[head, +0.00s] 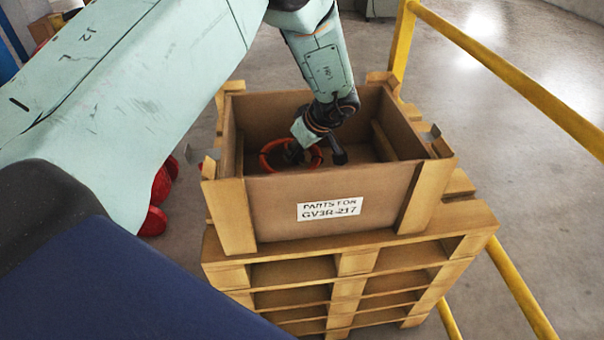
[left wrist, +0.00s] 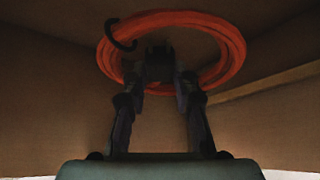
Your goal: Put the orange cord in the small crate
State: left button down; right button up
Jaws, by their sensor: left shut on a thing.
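My left gripper (head: 294,153) reaches down into the crate and is shut on the near part of the coil. In the left wrist view the coil (left wrist: 232,55) lies around and beyond the fingertips of the left gripper (left wrist: 160,65), with a dark hooked end at its upper left. Whether the cord touches the crate floor I cannot tell. My right gripper is not in view.
The crate stands on stacked wooden pallets (head: 353,262). A yellow railing (head: 500,68) runs along the right side. Red objects (head: 155,200) show partly behind my arm at the left. The grey floor at the upper right is clear.

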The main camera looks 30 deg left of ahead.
pick_arm(q)
notch_tip(320, 180, down, 3)
jog(key=shift+w+a+r, duration=0.1)
jog(key=shift+a+r, duration=0.05)
jog(key=shift+r, duration=0.05)
notch_tip(320, 180, down, 3)
jog(key=shift+r+b, duration=0.1)
jog(key=shift+b, duration=0.7)
jog(key=c, duration=1.4)
grip_release()
jog(key=o, duration=0.4)
jog(key=shift+f, duration=0.25)
jog(key=shift+c, duration=0.2)
jog(key=shift+r, duration=0.1)
